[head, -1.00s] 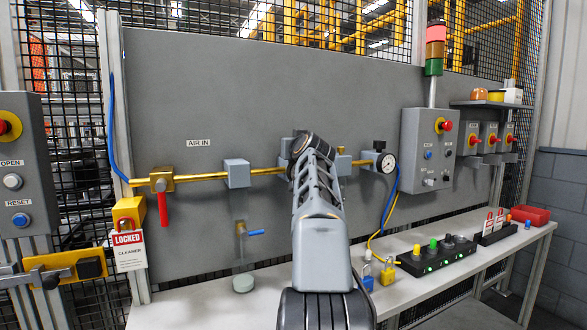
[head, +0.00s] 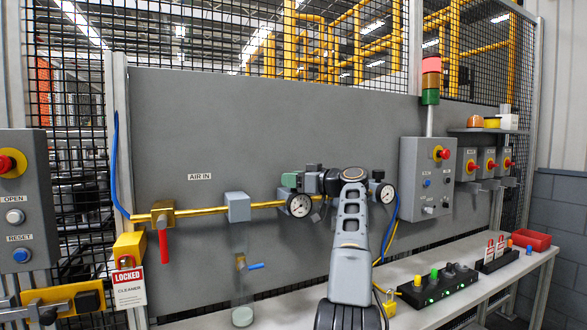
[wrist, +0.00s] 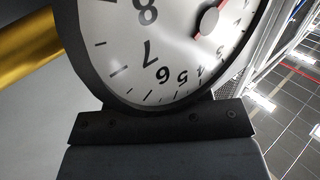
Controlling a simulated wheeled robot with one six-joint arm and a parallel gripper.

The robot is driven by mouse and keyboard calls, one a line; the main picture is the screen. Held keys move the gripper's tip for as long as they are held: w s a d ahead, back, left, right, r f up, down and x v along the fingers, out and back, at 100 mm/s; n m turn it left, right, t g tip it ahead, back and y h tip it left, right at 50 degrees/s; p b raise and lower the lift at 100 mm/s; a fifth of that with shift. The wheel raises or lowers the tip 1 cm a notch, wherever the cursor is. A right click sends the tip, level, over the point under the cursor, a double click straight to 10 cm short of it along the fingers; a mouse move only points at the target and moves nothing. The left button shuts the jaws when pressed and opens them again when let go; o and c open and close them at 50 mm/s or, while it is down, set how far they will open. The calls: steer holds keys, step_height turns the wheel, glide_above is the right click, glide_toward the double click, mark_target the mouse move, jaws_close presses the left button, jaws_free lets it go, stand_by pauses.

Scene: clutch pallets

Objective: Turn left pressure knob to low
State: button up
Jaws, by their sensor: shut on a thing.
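The left pressure gauge (head: 300,205) hangs from the brass pipe on the grey panel, with a white dial. It fills the upper part of the wrist view (wrist: 180,50), close to the camera, with large numbers and a red needle. My gripper (head: 300,181) is at the left regulator, just above this gauge, reaching in from the right. It is shut on the left pressure knob, which is largely hidden behind the jaws. The knob's pointer and markings cannot be seen.
A second gauge (head: 386,193) with a dark knob above it is close to the right of my arm. A red-handled valve (head: 163,245) and a grey box (head: 237,206) are on the brass pipe to the left. The bench (head: 420,312) lies below.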

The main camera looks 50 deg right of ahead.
steer(key=shift+d+n+g+y+p, duration=0.1)
steer(key=shift+n+g+y+p, duration=0.55)
steer(key=shift+y+p, duration=0.75)
steer(key=shift+n, duration=0.25)
steer(key=shift+f+y, duration=0.2)
steer(key=shift+y, duration=0.1)
steer(key=o, duration=0.9)
steer(key=shift+r, duration=0.1)
steer(key=shift+o, duration=0.2)
steer(key=shift+s, duration=0.1)
steer(key=p+v, duration=0.1)
steer(key=v, duration=1.2)
steer(key=shift+s, duration=0.4)
steer(key=shift+d, duration=0.1)
